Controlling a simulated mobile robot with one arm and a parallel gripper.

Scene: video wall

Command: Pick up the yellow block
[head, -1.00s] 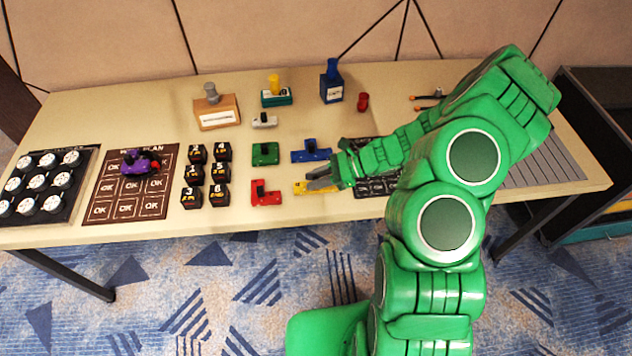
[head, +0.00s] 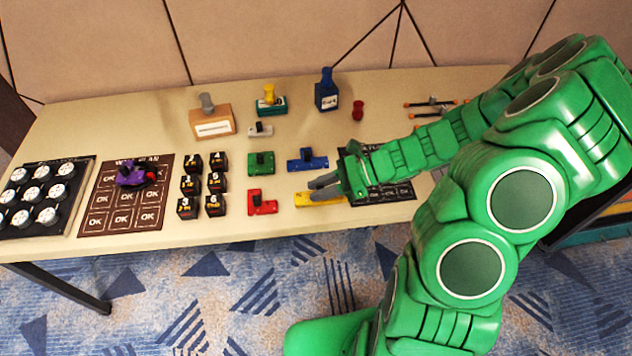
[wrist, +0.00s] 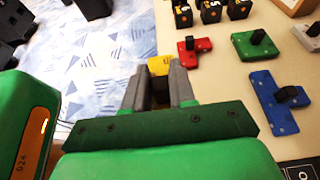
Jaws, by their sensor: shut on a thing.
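The yellow block (head: 312,199) lies near the table's front edge, right of the red block. In the wrist view the yellow block (wrist: 159,66) shows between the fingertips, and the rest of it is hidden behind the fingers. My gripper (head: 318,188) reaches in from the right with its grey fingers at the yellow block. It also shows in the wrist view (wrist: 160,78), shut on the yellow block's upright part. I cannot tell whether the block is clear of the table.
A red block (head: 262,203) lies to the left, a blue block (head: 308,161) just behind, and a green block (head: 260,165) behind left. Several black numbered cubes (head: 215,182) stand further left. A black panel (head: 392,192) lies under my forearm.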

